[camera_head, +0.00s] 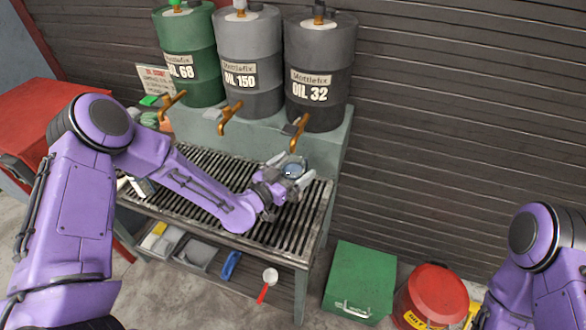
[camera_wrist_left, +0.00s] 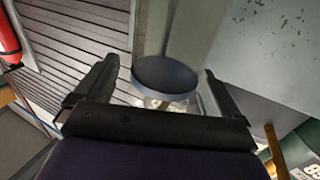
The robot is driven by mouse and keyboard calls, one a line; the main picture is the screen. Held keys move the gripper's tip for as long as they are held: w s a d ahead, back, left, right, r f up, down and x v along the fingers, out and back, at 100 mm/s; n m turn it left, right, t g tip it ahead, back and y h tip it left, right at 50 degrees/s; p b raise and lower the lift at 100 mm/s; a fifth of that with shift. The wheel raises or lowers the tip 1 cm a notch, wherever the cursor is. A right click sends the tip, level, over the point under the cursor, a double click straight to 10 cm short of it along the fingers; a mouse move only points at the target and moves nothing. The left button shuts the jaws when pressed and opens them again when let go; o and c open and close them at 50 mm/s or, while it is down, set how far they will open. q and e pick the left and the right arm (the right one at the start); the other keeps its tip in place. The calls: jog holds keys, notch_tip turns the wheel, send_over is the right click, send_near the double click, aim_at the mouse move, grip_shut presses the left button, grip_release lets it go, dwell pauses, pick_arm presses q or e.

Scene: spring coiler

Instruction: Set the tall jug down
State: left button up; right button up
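The jug (camera_head: 292,171) shows as a small round vessel with a dark bluish top, at the right end of the slatted bench, in front of the OIL 32 drum. In the left wrist view the jug (camera_wrist_left: 165,76) stands between my fingers, its dark round top towards me and its lower part mostly hidden. My left gripper (camera_head: 290,173) has its fingers spread on either side of the jug, with a narrow gap at the left finger in the wrist view. I cannot tell whether the jug's base touches the slats. My right gripper is out of view.
Oil drums OIL 68 (camera_head: 190,60), OIL 150 (camera_head: 247,65) and OIL 32 (camera_head: 319,75) stand behind the slatted bench (camera_head: 225,165), their orange taps overhanging it. A green box (camera_head: 360,280) and red can (camera_head: 432,290) stand right.

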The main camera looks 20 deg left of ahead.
pick_arm(q)
jog(key=shift+r, duration=0.15)
jog(key=shift+s+a, duration=0.15)
jog(key=b+v, duration=0.2)
jog(key=v, duration=0.9)
jog(key=shift+s, duration=0.3)
jog(key=shift+a, duration=0.1)
dwell(1.4)
